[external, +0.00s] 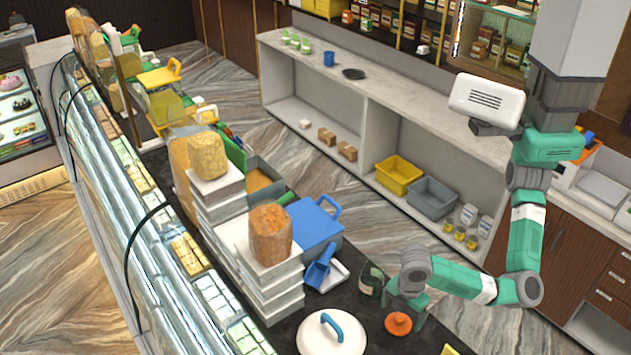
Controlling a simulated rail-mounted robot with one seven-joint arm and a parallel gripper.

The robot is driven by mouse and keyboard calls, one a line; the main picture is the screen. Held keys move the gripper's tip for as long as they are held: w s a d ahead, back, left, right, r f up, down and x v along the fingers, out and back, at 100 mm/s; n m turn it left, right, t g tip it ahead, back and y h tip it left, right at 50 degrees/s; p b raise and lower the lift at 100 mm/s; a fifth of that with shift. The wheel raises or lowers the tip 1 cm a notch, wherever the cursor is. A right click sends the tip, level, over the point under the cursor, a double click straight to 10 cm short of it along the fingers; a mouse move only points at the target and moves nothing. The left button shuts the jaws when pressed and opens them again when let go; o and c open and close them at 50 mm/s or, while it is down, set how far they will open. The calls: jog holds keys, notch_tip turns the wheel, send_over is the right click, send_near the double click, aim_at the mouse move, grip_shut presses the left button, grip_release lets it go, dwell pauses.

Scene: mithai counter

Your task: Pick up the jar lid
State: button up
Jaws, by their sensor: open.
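An orange round lid with a small knob (398,323), which looks like the jar lid, lies on the dark counter top (368,328) near the bottom of the external view. My gripper (405,304) is open and empty, pointing down just above and behind the orange lid. Its green fingers are spread; one partly overlaps the lid's surroundings, and I cannot tell the exact gap to the lid. A dark green glass jar (371,281) stands just left of my gripper.
A large white lid with a blue handle (331,334) lies left of the orange lid. A blue scoop (320,267), a blue box (305,228) and stacked white boxes (268,290) crowd the counter farther left. A yellow object (449,350) shows at the bottom edge.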

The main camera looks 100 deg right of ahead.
aim_at(400, 317)
notch_tip(400, 317, down, 4)
jog(key=shift+d+r, duration=0.1)
jog(key=shift+r, duration=0.15)
jog(key=c, duration=1)
jog(key=shift+c, duration=0.2)
jog(key=shift+r, duration=0.1)
jog(key=r, duration=0.3)
jog(key=shift+s+d+r, duration=0.1)
jog(key=shift+d+r, duration=0.15)
jog(key=shift+r, duration=0.05)
jog(key=s+d, duration=0.2)
jog(key=d, duration=0.5)
jog(key=s+d+r+p, duration=0.1)
jog(key=s+d, duration=0.2)
jog(key=d, duration=0.4)
jog(key=shift+d, duration=0.4)
